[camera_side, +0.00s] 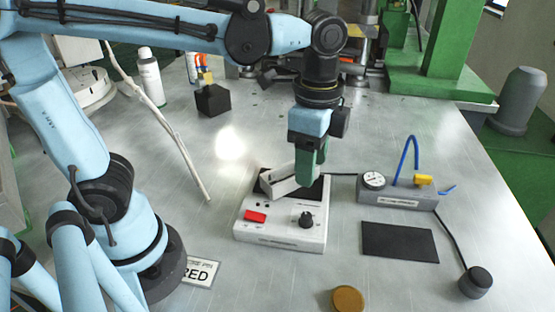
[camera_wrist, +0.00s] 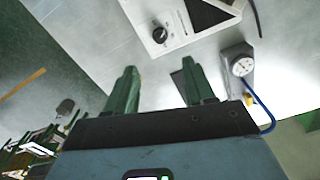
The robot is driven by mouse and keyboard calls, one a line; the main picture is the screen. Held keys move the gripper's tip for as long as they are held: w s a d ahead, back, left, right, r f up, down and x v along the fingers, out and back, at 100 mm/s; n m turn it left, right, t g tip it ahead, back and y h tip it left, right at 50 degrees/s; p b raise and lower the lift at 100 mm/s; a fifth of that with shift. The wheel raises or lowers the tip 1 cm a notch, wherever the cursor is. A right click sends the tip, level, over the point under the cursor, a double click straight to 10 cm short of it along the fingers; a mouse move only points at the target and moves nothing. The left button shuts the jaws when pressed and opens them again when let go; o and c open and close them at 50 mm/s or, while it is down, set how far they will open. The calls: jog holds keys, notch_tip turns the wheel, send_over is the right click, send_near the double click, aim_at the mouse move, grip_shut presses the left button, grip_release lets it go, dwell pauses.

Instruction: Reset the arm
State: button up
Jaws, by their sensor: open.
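My gripper (camera_side: 311,174) points down over the back of a white control box (camera_side: 282,232) in the side view. In the wrist view its two green fingers (camera_wrist: 160,78) stand apart with nothing held between them. The box has a red switch (camera_side: 256,216) and a black knob (camera_side: 306,219); the knob also shows in the wrist view (camera_wrist: 159,35). A pale grey block-like part (camera_side: 288,184) lies tilted on the box's dark top, beside my fingers. I cannot tell whether the fingers touch it.
A grey gauge unit (camera_side: 397,192) with a blue hose stands right of the box. A dark mat (camera_side: 400,242), a round brown disc (camera_side: 347,298) and a black knob-like piece (camera_side: 475,282) lie in front. A black block (camera_side: 212,100) and white bottle (camera_side: 151,76) stand behind. The left middle table is mostly clear.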

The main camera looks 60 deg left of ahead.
dwell(0.3)
jog(key=a+f+n+t, duration=0.1)
jog(key=a+n+t, duration=0.1)
jog(key=a+n, duration=0.1)
jog(key=a+f+n+t, duration=0.1)
jog(key=a+n+t, duration=0.1)
jog(key=a+n, duration=0.1)
jog(key=a+n+t, duration=0.2)
jog(key=a+n, duration=0.2)
jog(key=n, duration=0.1)
jog(key=shift+s+f+t, duration=0.3)
jog(key=shift+s+f, duration=0.05)
jog(key=shift+f, duration=0.05)
jog(key=shift+a+n+t, duration=0.25)
jog(key=shift+n+t, duration=0.05)
jog(key=shift+n, duration=0.2)
